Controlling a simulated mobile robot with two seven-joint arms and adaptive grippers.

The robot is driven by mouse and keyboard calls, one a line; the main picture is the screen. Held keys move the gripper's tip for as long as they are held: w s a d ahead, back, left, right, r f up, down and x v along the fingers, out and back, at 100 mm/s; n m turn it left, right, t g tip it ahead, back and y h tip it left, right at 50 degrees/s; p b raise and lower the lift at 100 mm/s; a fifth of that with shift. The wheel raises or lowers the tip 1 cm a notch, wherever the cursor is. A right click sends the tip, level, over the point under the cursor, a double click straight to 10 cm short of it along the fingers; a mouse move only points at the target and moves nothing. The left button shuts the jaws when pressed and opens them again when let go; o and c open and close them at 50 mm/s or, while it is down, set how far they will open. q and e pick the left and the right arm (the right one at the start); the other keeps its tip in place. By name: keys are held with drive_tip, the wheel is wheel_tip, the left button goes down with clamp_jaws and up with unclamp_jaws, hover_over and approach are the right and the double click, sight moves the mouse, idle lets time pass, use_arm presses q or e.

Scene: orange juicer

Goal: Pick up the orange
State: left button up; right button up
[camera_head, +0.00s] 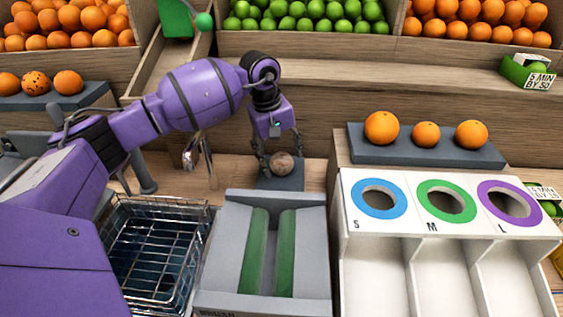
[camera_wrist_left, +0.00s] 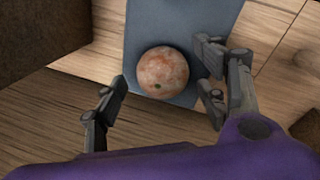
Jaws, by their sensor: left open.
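A dull, brownish orange (camera_head: 282,164) with pale patches sits on a small grey-blue pad (camera_head: 283,183) behind the grey brush unit. It also shows in the left wrist view (camera_wrist_left: 163,73), resting on the pad (camera_wrist_left: 145,20). My left gripper (camera_head: 280,158) points down over it with its fingers apart. In the left wrist view, the open fingers (camera_wrist_left: 160,99) lie on either side of the orange, slightly nearer the camera, with gaps between them and the fruit. My right gripper is not in view.
The brush unit (camera_head: 225,240) with green rollers stands in front, a wire basket (camera_head: 155,203) to its left. A sorting box (camera_head: 353,226) with three ringed holes is at right. Three oranges rest on a slate tray (camera_head: 360,152) behind it. Wooden crates of fruit line the back.

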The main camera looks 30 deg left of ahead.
use_arm(q)
drive_tip(key=shift+w+f, duration=0.15)
drive_tip(key=shift+f, duration=0.55)
drive_tip(key=shift+d, duration=0.1)
drive_tip(key=c, duration=1.2)
drive_tip(key=shift+c, duration=0.2)
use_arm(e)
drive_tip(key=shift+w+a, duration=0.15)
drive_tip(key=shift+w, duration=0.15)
